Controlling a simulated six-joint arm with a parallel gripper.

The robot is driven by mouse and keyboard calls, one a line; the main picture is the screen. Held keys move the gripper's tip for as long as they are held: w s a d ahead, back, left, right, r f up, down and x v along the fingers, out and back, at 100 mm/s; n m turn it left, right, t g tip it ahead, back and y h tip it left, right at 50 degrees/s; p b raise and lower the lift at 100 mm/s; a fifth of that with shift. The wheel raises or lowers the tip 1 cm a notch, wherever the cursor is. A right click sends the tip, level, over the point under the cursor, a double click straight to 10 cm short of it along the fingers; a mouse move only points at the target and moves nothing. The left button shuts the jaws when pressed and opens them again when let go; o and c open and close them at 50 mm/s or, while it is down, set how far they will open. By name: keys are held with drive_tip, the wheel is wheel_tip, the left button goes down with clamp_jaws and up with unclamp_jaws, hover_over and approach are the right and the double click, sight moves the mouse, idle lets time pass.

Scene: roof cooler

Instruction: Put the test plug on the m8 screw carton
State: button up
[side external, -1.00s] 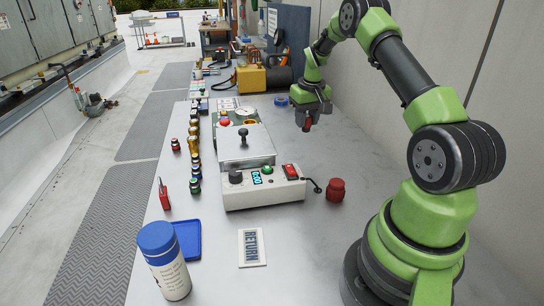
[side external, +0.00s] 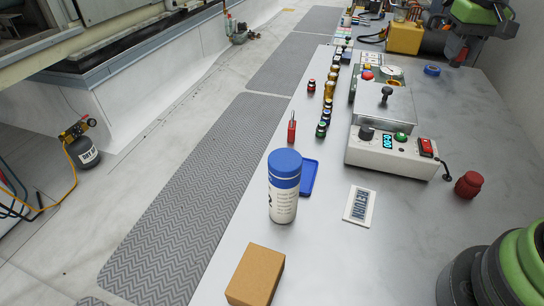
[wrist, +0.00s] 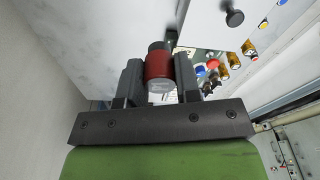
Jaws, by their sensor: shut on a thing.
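My gripper (wrist: 159,84) is shut on the test plug (wrist: 158,68), a short red cylinder with a grey end face, held between the two dark fingers in the wrist view. In the side view the gripper (side external: 460,50) is at the top right, above the far part of the bench. The plug there is small, dark red and partly hidden.
A blue-capped canister (side external: 284,192) and blue tray (side external: 310,178) stand just beyond the carton. A RETURN plate (side external: 360,205), a control box (side external: 392,160) and a red knobbed piece (side external: 468,185) are to the right. Several small bottles line the bench's left side.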

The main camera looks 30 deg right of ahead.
drive_tip(key=w+a+n, duration=0.3)
drive_tip(key=a, duration=0.6)
drive_tip(key=w+a+n, duration=0.2)
drive_tip(key=w+a, duration=0.1)
drive_tip(key=a, duration=0.7)
drive_tip(key=s+a+n, duration=0.2)
drive_tip(key=s+a, duration=0.1)
drive_tip(key=a, duration=0.5)
drive_tip(key=s+a+n+y, duration=0.1)
drive_tip(key=s+a+n, duration=0.2)
drive_tip(key=a, duration=0.6)
drive_tip(key=s+a+n, duration=0.2)
drive_tip(key=s+a, duration=0.1)
drive_tip(key=a, duration=0.6)
drive_tip(key=shift+a+n, duration=0.1)
drive_tip(key=shift+n, duration=0.3)
drive_tip(key=s+a+n, duration=0.4)
drive_tip(key=s+a, duration=0.4)
drive_tip(key=s, duration=0.2)
hover_over(252, 273)
drive_tip(key=shift+y, duration=0.4)
drive_tip(key=f, duration=1)
drive_tip(key=shift+s+d+f, duration=0.15)
drive_tip(key=shift+d+f, duration=0.15)
drive_tip(key=shift+f, duration=2.25)
drive_tip(key=shift+f, duration=0.15)
